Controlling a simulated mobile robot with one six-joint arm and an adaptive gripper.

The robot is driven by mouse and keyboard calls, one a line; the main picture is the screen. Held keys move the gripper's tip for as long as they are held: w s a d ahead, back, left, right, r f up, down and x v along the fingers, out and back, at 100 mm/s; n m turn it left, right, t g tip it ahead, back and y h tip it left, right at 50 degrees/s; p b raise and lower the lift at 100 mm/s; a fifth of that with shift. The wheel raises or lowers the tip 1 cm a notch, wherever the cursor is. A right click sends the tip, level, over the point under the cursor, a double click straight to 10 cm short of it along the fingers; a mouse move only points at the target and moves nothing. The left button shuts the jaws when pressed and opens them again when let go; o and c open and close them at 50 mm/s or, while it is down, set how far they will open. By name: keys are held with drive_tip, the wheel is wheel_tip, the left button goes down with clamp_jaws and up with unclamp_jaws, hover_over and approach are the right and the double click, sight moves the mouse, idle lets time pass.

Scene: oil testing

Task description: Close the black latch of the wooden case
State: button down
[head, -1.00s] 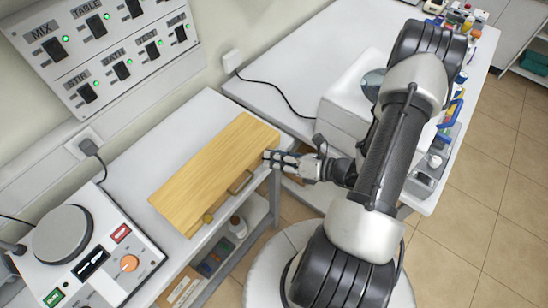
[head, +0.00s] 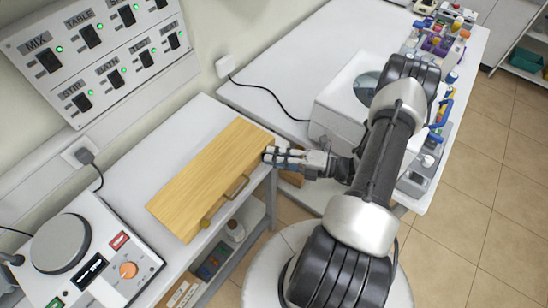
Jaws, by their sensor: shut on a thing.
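The light wooden case (head: 205,180) lies with its lid down on the white bench, its front side facing the lower right. Its handle (head: 236,187) is at the middle of that side, and a small brass-coloured latch (head: 206,222) is near the left end. My gripper (head: 268,155) is at the right end of the front side, with its fingertips against the case edge. It is shut on the black latch there, which the fingers almost wholly hide, so its exact position cannot be told.
A hotplate-like device (head: 95,262) stands left of the case. A switch panel (head: 100,60) is on the wall. A second white bench (head: 290,75) with a white box-shaped device (head: 345,105) is at the right. A lower shelf (head: 250,215) holds small bottles.

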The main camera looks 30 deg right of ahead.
drive_tip(key=shift+d+m+t, duration=0.15)
drive_tip(key=shift+m+t, duration=0.15)
drive_tip(key=shift+m, duration=0.2)
drive_tip(key=c, duration=1.9)
unclamp_jaws()
drive_tip(key=shift+w+f, duration=0.1)
drive_tip(key=shift+v, duration=3.75)
